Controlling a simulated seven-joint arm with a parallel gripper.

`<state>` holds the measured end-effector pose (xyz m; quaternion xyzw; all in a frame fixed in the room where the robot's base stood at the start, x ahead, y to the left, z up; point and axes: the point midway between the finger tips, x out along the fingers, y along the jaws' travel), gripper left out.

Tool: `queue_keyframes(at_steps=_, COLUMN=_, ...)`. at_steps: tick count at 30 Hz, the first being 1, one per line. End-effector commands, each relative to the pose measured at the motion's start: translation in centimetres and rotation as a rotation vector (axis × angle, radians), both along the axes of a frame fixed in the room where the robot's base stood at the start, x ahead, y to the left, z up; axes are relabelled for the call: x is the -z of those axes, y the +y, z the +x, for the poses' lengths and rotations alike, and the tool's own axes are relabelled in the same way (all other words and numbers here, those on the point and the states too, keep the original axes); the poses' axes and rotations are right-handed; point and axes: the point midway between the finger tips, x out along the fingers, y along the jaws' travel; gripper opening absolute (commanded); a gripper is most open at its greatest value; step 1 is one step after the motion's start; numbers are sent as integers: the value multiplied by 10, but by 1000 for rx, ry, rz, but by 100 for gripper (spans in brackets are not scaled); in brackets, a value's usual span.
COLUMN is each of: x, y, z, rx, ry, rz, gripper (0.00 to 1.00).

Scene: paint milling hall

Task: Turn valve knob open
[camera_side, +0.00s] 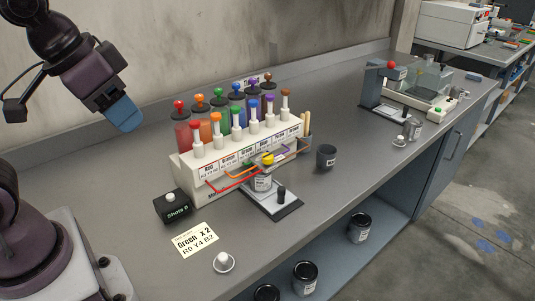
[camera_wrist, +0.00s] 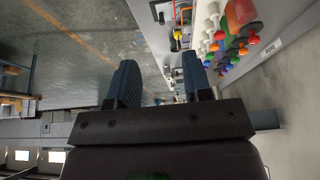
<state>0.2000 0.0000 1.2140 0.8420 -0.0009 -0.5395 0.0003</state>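A white paint dispenser (camera_side: 225,160) stands on the grey bench with a row of labelled colour columns. Each column carries a white valve with a coloured knob, among them red (camera_side: 195,136), green (camera_side: 236,119) and blue (camera_side: 269,98). Which knob is the task's valve knob I cannot tell. A yellow knob (camera_side: 267,158) sits above a small can (camera_side: 262,182) in front. My gripper (camera_side: 124,114) hangs left of the dispenser, apart from it. In the wrist view my gripper (camera_wrist: 160,82) has its blue fingers apart with nothing between them. The coloured knobs show sideways at upper right there.
A white button (camera_side: 223,260) sits nearer the front edge. A dark cup (camera_side: 326,156) stands right of the dispenser.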

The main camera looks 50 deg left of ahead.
Motion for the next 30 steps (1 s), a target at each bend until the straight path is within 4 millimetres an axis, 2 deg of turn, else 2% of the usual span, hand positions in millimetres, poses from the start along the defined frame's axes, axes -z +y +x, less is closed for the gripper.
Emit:
queue_keyframes(at_steps=5, x=13, y=3, z=37, rx=-14, ry=138, rz=-16, gripper=57)
queue_keyframes(at_steps=10, x=23, y=8, z=93, rx=-33, ry=246, rz=-29, gripper=57)
queue_keyframes(at_steps=14, x=38, y=14, z=138, rx=-46, ry=319, rz=-33, gripper=57)
queue_keyframes(at_steps=21, x=87, y=26, z=222, rx=-55, ry=430, rz=-19, gripper=57)
queue_keyframes(at_steps=26, x=117, y=33, z=269, rx=-44, ry=465, rz=-2, gripper=57)
queue_keyframes(at_steps=28, x=120, y=34, z=284, rx=-35, ry=461, rz=3, gripper=57)
queue_keyframes(at_steps=30, x=114, y=35, z=295, rx=-26, ry=444, rz=5, gripper=57)
